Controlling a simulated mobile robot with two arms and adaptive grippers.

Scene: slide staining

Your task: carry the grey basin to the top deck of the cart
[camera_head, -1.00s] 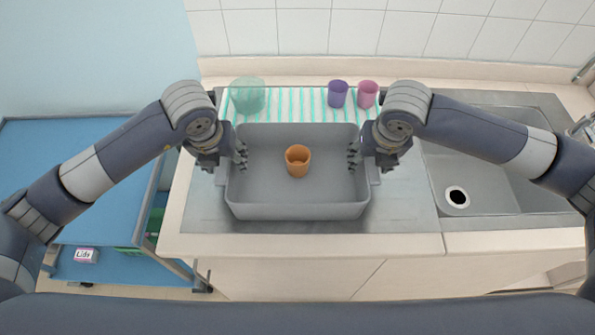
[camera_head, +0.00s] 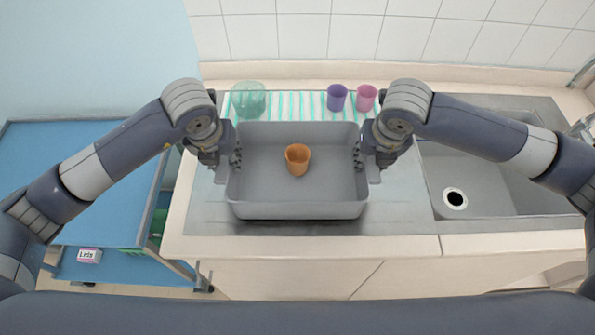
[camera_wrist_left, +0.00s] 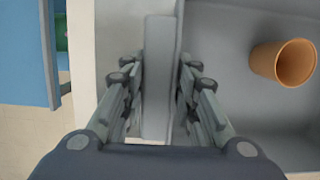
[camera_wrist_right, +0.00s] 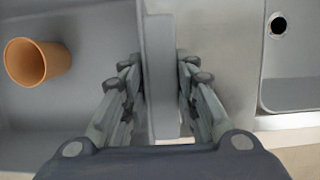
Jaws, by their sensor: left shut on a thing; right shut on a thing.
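The grey basin (camera_head: 297,211) is on the steel counter in front of me, with an orange cup (camera_head: 297,160) standing inside it. My left gripper (camera_head: 233,160) is shut on the basin's left side wall, which runs between its fingers in the left wrist view (camera_wrist_left: 160,80). My right gripper (camera_head: 361,158) is shut on the right side wall, seen between its fingers in the right wrist view (camera_wrist_right: 160,75). The cart's blue top deck (camera_head: 75,180) is at the left and bare where it shows; my left arm hides part of it.
Behind the basin, a green glass bowl (camera_head: 248,98), a purple cup (camera_head: 337,97) and a pink cup (camera_head: 366,97) stand on a striped mat (camera_head: 292,104). A sink (camera_head: 470,180) is at the right. The cart's lower deck holds a box labelled Lids (camera_head: 89,255).

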